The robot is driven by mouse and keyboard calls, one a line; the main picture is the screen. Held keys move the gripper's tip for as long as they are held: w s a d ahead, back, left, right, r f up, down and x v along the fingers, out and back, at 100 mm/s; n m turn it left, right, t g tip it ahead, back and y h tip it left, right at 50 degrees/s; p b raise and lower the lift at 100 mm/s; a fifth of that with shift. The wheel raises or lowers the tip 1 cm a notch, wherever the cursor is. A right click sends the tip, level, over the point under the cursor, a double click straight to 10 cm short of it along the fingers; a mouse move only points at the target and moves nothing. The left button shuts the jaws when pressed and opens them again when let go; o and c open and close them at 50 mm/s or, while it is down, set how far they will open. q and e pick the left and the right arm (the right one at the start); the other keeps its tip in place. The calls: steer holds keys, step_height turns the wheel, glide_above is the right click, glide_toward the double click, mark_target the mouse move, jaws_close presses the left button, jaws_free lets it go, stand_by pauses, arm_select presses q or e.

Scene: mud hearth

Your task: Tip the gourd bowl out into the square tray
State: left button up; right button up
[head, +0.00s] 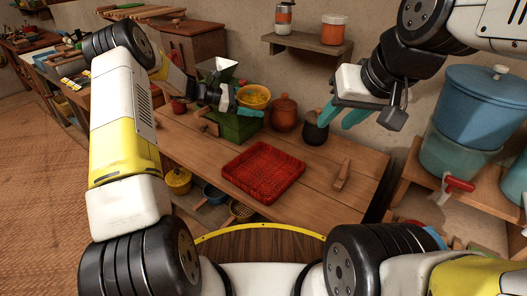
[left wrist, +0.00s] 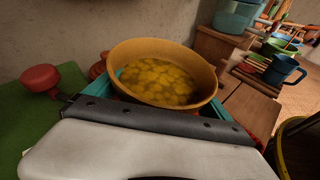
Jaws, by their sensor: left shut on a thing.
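The gourd bowl (head: 256,92), round and yellow-brown, is above the back of the wooden table in the head view. My left gripper (head: 246,108) is shut on it. In the left wrist view the bowl (left wrist: 205,102) sits between the teal fingers, roughly upright, with many yellowish pieces (left wrist: 160,82) inside. The square tray (head: 263,172), red and woven, lies on the table in front of and below the bowl and looks empty. My right gripper (head: 343,117) is open and empty above the table's right part.
A green box (head: 236,128) stands just below the bowl. A brown pot (head: 284,113) and a dark pot (head: 315,132) stand right of it, behind the tray. A small wooden piece (head: 342,175) lies right of the tray.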

arm_select(q)
steer(key=shift+s+d+f+m+t, duration=0.15)
steer(key=shift+s+f+m+t, duration=0.25)
steer(key=shift+s+f+m, duration=0.3)
steer(key=shift+s+d+f+m+t, duration=0.2)
steer(key=shift+s+f+m, duration=0.25)
steer(key=shift+f, duration=1.8)
steer(key=shift+s+d+f+m+t, duration=0.1)
steer(key=shift+s+f+m+t, duration=0.3)
steer(key=shift+f, duration=1.9)
steer(key=shift+s+d+f+m+t, duration=0.1)
steer(key=shift+s+f+m, duration=0.45)
steer(key=shift+f, duration=1.7)
steer(key=shift+r, duration=0.15)
steer(key=shift+s+d+r+m+t+y+b, duration=0.15)
steer(key=shift+s+r+m+t, duration=0.1)
steer(key=shift+r+m+t, duration=0.25)
steer(key=shift+s+a+r+m+t+y+b, duration=0.1)
steer(key=shift+s+r+m+t+y+b, duration=0.1)
steer(key=shift+r+m, duration=0.35)
steer(key=shift+s+d+f+m+t, duration=0.15)
steer(key=shift+f+m, duration=0.1)
steer(key=shift+m, duration=0.2)
steer(key=shift+s+a+f+m+t, duration=0.1)
steer(key=shift+f+m+t, duration=0.1)
steer(key=shift+m, duration=0.2)
steer(key=shift+s+d+r+m+t+b, duration=0.15)
steer(key=shift+s+r+m+t+b, duration=0.2)
steer(key=shift+r+m+b, duration=0.25)
